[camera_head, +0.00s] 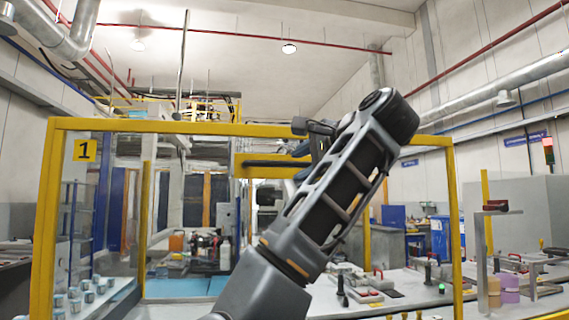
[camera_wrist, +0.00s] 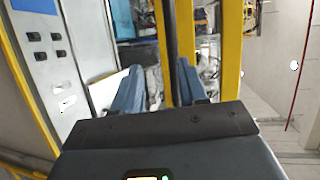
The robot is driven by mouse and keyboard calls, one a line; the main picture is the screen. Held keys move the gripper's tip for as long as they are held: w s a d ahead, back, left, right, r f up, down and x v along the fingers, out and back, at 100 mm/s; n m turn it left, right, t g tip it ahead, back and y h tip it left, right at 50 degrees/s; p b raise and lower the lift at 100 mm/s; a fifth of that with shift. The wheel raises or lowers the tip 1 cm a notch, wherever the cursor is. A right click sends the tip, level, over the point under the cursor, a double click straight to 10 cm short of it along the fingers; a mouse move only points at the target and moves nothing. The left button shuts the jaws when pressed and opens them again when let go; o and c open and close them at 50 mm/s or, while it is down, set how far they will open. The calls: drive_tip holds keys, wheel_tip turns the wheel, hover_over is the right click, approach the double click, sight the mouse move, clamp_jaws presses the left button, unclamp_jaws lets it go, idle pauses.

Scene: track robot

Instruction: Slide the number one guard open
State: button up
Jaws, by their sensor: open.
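The number one guard is a clear panel in a yellow frame (camera_head: 200,126), with a yellow plate marked "1" (camera_head: 87,150) at its upper left. A dark horizontal bar (camera_head: 268,162) lies along a yellow inner crosspiece (camera_head: 244,172), left of my gripper (camera_head: 301,152). My gripper is partly hidden behind my own arm. In the wrist view my gripper's two blue-grey fingers (camera_wrist: 160,72) are apart. The dark bar (camera_wrist: 171,32) and a yellow beam (camera_wrist: 185,40) appear between or just beyond the fingers. I cannot tell whether they touch.
Behind the guard are a blue work surface (camera_head: 186,288) and bottles (camera_head: 225,254). Small cups (camera_head: 88,290) line the left side. Clamps and fixtures stand on the bench to the right, near a green light (camera_head: 441,288). The wrist view shows a white panel with dark switches (camera_wrist: 45,55).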

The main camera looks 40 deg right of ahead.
sight(287, 163)
drive_tip(key=shift+y, duration=0.3)
drive_tip(key=w, duration=0.2)
drive_tip(key=w+d+p, duration=0.1)
drive_tip(key=w, duration=0.1)
drive_tip(key=w+p, duration=0.1)
drive_tip(key=w, duration=0.1)
drive_tip(key=shift+w+d+r, duration=0.15)
drive_tip(key=shift+w+r, duration=0.1)
drive_tip(key=shift+w, duration=0.1)
clamp_jaws()
idle(0.4)
